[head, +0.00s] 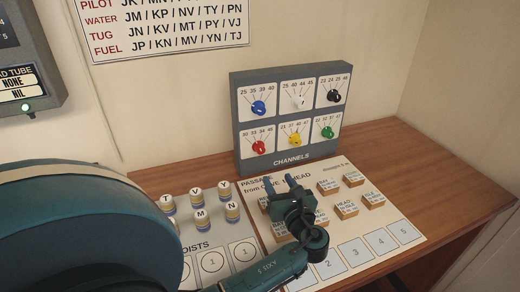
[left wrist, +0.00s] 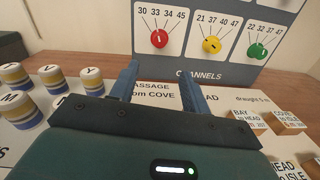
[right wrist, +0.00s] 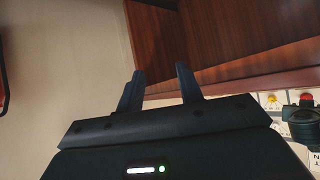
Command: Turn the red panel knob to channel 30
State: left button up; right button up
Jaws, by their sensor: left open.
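The red knob (head: 258,147) sits at the lower left of the upright grey channels panel (head: 235,120). It also shows in the left wrist view (left wrist: 159,39), under the numbers 30, 33, 34 and 45. Its pale mark is too small to read a setting surely. My left gripper (head: 279,181) is open and empty, in front of and below the panel, apart from the knob. In the left wrist view its fingers (left wrist: 158,82) point toward the panel's lower edge. My right gripper (right wrist: 158,84) is open and empty, away from the panel, before brown wood.
Blue, white, black, yellow (head: 295,139) and green (head: 327,132) knobs share the panel. Lettered round pieces (head: 200,215) stand left of my left gripper. Small labelled wooden blocks (head: 346,209) lie on the board around and right of it. Bare desk (head: 400,170) lies at right.

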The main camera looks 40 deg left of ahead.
aim_at(261, 151)
pick_arm(q)
jog(key=p+x, duration=0.1)
jog(key=x, duration=1.1)
jog(key=shift+a+r, duration=0.1)
jog(key=shift+w+a, duration=0.2)
jog(key=shift+a, duration=0.15)
pick_arm(e)
jog(key=shift+s+d, duration=0.2)
jog(key=shift+s, duration=0.15)
pick_arm(q)
jog(key=c, duration=1)
pick_arm(e)
jog(key=shift+r, duration=0.1)
